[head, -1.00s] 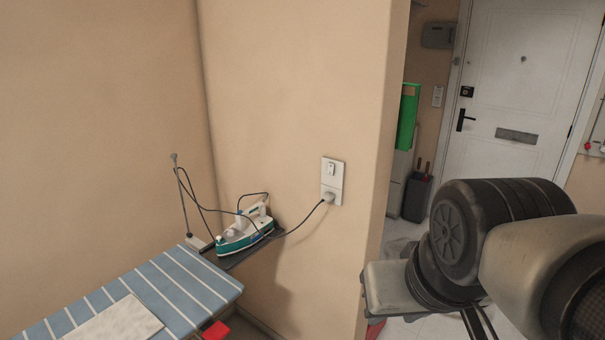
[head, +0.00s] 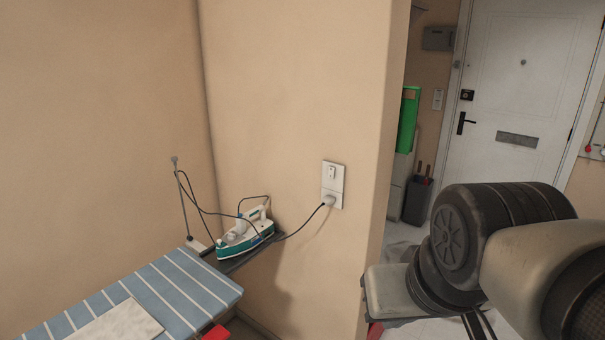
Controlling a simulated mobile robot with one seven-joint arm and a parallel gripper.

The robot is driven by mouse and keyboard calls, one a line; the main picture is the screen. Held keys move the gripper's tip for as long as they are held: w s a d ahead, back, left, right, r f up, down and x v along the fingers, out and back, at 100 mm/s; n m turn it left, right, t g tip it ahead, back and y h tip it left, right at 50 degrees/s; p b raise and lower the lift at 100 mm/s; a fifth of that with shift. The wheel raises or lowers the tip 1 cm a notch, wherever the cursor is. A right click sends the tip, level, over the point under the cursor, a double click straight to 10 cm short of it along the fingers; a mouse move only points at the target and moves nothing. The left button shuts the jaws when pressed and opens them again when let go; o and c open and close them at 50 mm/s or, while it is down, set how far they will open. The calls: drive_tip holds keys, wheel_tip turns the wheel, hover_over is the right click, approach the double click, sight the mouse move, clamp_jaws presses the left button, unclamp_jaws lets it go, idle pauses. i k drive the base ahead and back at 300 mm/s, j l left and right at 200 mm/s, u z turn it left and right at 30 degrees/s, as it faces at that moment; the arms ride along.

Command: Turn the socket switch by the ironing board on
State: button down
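The white socket plate (head: 333,185) is on the beige wall, near its right corner. Its small switch (head: 331,172) is on the upper part; I cannot tell its on or off position. A plug (head: 330,200) sits in the lower part, with a dark cord running left to the iron. The ironing board (head: 150,296) has a blue striped cover and stands at the lower left. The iron (head: 245,238) is white and teal and rests at the board's far end. My arm fills the lower right, right of the socket; my gripper's fingers are not in view.
A folded pale cloth (head: 122,322) lies on the board, with a red thing (head: 216,332) at its edge. A cord holder (head: 182,195) rises beside the iron. Past the wall corner are a white door (head: 520,90) and a dark bin (head: 416,199).

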sight(331, 170)
drive_tip(key=i+j+z, duration=0.15)
drive_tip(key=z, duration=0.25)
drive_tip(key=i+j+z, duration=0.5)
drive_tip(key=z, duration=0.25)
drive_tip(key=j, duration=0.1)
